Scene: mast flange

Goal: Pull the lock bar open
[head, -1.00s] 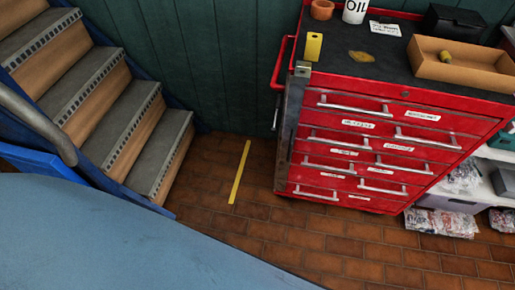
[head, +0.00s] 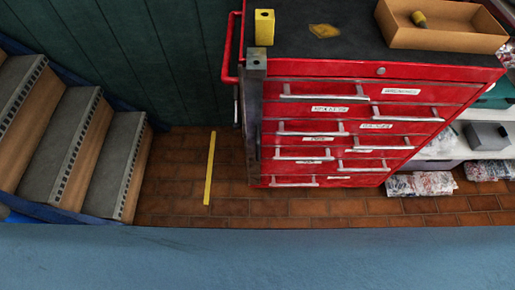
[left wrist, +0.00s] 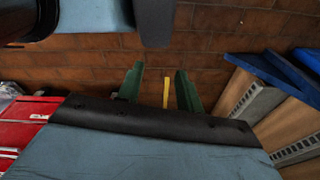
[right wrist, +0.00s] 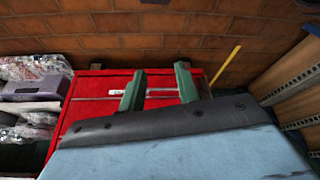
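The red tool cabinet (head: 320,69) stands in the head view with several drawers with silver handles. A grey upright bar (head: 254,115), which looks like the lock bar, runs down its front left edge, with a metal block (head: 257,60) at its top. The bar looks upright against the cabinet front. My left gripper (left wrist: 159,77) has its green fingers apart and empty, above the brick floor. My right gripper (right wrist: 160,72) has its green fingers apart and empty, with the cabinet front beyond them. Neither gripper shows in the head view.
A yellow block (head: 264,27) and a cardboard tray (head: 440,38) sit on the cabinet top. Stairs (head: 85,150) stand at the left. A yellow floor strip (head: 210,168) lies on clear brick floor between. Shelves with bagged items (head: 420,184) are at the right.

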